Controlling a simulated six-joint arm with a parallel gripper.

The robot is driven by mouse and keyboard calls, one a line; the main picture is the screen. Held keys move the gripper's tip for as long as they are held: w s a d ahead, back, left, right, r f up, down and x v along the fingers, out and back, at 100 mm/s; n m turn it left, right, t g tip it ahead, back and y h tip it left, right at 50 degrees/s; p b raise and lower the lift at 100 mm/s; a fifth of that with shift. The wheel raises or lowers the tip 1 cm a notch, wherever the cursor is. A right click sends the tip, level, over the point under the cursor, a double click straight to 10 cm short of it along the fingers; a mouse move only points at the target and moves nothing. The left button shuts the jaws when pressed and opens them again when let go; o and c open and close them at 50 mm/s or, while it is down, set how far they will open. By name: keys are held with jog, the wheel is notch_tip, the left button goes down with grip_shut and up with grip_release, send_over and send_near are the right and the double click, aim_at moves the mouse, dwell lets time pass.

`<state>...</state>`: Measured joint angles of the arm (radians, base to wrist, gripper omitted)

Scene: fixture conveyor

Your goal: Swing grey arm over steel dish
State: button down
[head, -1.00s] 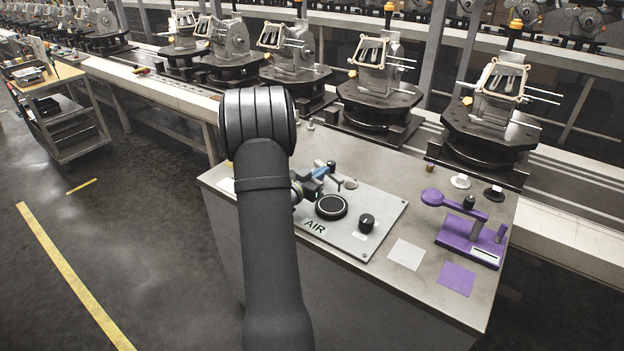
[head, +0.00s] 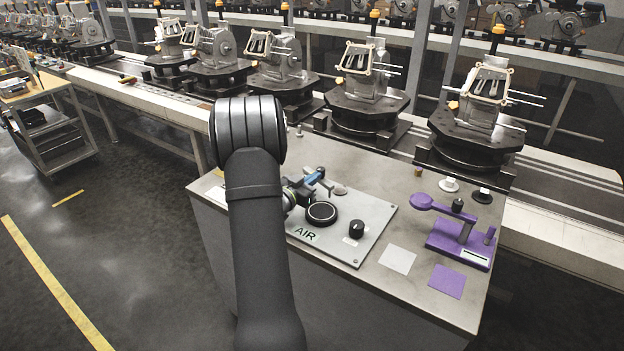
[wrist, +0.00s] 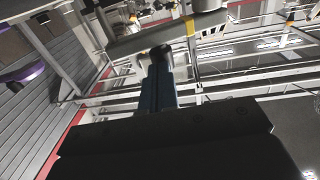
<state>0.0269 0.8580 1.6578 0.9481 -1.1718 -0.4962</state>
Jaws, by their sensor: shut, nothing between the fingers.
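A small grey arm (head: 326,181) sits at the back of the grey AIR panel (head: 372,222), partly hidden by my gripper. A small round steel dish (head: 340,190) lies at its right, on the back of the panel. My gripper (head: 315,175), with blue fingers, is shut and empty, close beside the grey arm. I cannot tell whether they touch. In the wrist view the blue fingers (wrist: 158,88) point at a dark knob (wrist: 161,54) in front of a broad grey bar (wrist: 145,38). My own arm hides the panel's left part.
A black round button (head: 321,213) and a black dial (head: 357,229) stand on the panel. A purple swing-arm fixture (head: 459,245) is at the right of the bench (head: 400,300). White and purple squares lie in front. Conveyor fixtures (head: 368,100) line the back.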

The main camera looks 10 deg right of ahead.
aim_at(325, 182)
jog(key=shift+d, duration=0.2)
jog(key=shift+w+d, duration=0.2)
jog(key=shift+d, duration=0.65)
jog(key=shift+w+d, duration=0.15)
jog(key=shift+d, duration=0.7)
